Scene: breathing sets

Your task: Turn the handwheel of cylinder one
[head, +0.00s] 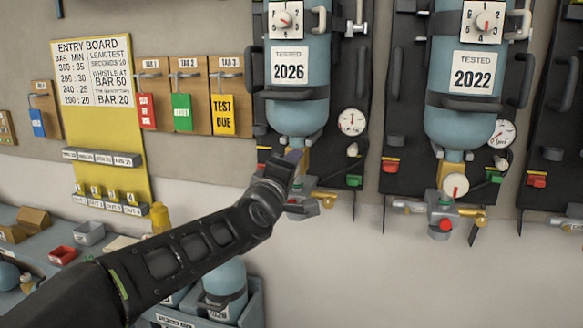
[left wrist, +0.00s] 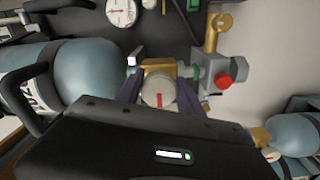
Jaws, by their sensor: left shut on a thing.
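The blue cylinder (head: 296,108) with a "2026" test label hangs upside down on a dark wall board, its brass valve at the bottom. My left gripper (head: 293,168) is at this valve and hides its handwheel in the head view. In the left wrist view, the round pale handwheel (left wrist: 159,92) with a red mark sits between the fingers of my left gripper (left wrist: 161,96), which is shut on it. The cylinder (left wrist: 88,75) lies at the left there. My right gripper is not in view.
A second cylinder (head: 462,100) labelled "2022" hangs to the right, with its own handwheel (head: 455,186) showing. A gauge (head: 352,121) and a red-knobbed fitting (left wrist: 222,78) are near the held valve. More cylinders (head: 224,285) stand in a crate below.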

